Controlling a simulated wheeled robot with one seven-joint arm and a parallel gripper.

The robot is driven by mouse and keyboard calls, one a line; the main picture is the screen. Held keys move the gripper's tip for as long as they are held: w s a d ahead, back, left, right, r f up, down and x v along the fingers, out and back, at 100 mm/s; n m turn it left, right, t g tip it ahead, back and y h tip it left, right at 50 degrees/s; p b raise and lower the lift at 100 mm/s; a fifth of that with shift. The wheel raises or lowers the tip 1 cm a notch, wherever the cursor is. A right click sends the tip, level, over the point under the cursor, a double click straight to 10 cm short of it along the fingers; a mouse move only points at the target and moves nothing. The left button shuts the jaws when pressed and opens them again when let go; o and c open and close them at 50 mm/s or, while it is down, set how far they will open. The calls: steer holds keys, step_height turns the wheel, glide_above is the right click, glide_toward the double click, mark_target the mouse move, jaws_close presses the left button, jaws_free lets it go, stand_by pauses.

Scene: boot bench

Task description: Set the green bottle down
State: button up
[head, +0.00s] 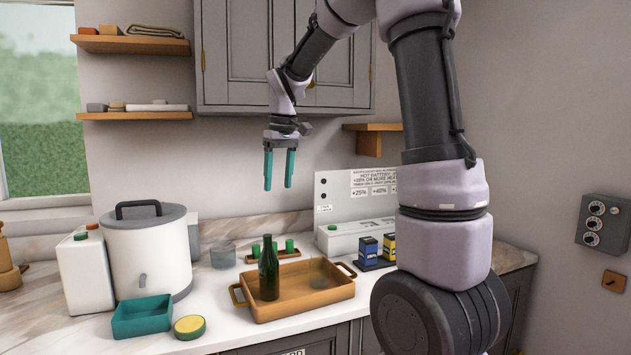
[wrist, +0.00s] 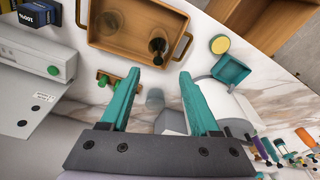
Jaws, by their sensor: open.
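The green bottle (head: 268,270) stands upright inside the orange-brown tray (head: 254,305), toward its left side. In the wrist view the bottle (wrist: 157,50) is seen from above, in the tray (wrist: 105,45) near its right end. My gripper (head: 280,187) is open and empty, with teal fingers pointing down. It is well above the counter and the bottle, apart from both. The gripper's fingers (wrist: 155,85) frame the near side of the wrist view with nothing between them.
A clear glass (head: 318,273) appears in the tray's right part.

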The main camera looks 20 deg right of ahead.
steer(key=s+d+r+m+t, duration=0.1)
steer(key=s+m+t, duration=0.1)
steer(key=s, duration=0.5)
steer(key=s+d+r+m+t, duration=0.1)
steer(key=s+d+m+t, duration=0.1)
steer(key=s, duration=0.5)
steer(key=s+d+r+m+t+y, duration=0.1)
steer(key=s+m, duration=0.3)
steer(key=s, duration=0.4)
steer(key=shift+d+r+t, duration=0.15)
steer(key=shift+r+t, duration=0.25)
steer(key=shift+r, duration=0.15)
steer(key=shift+w, duration=0.1)
